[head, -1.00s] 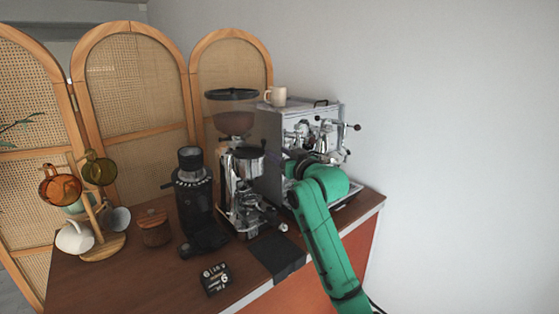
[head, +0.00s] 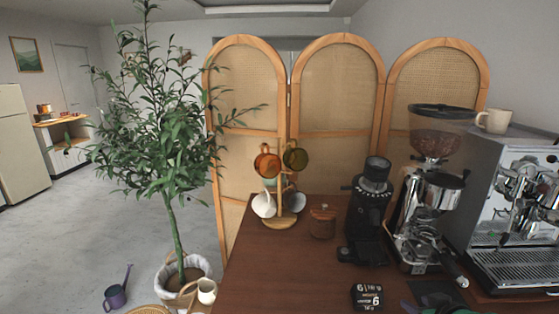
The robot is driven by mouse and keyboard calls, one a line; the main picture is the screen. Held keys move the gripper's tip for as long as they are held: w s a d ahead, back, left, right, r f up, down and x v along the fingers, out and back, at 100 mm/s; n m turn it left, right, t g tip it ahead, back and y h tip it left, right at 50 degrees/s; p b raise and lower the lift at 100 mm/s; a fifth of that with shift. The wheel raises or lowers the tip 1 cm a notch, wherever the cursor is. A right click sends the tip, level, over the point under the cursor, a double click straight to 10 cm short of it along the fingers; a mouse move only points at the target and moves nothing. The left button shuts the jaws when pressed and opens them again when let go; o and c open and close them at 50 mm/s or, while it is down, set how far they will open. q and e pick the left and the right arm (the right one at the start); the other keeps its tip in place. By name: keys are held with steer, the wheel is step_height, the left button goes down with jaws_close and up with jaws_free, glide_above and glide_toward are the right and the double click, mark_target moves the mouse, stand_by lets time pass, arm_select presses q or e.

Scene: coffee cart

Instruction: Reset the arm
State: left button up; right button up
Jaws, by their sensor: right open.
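My left gripper is not in view.
The wooden counter (head: 262,285) holds a mug tree (head: 280,222), a wooden jar (head: 322,222), a black grinder (head: 368,212), a hopper grinder (head: 432,190), a small black scale (head: 367,296) and an espresso machine (head: 510,200). A potted tree (head: 170,150) stands left.

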steer(key=s+a+f+n+g+y, duration=0.1)
steer(key=s+a+f+g, duration=0.2)
steer(key=s+a+f, duration=0.45)
steer(key=s+a+f+g, duration=0.3)
steer(key=s+f+g, duration=0.1)
steer(key=s, duration=0.7)
step_height(320, 180, down, 21)
steer(key=s, duration=0.1)
steer(key=s+d+f+g, duration=0.2)
steer(key=s+d+f, duration=0.1)
steer(key=s+f, duration=1.4)
steer(key=shift+s+n, duration=0.35)
steer(key=shift+n, duration=0.05)
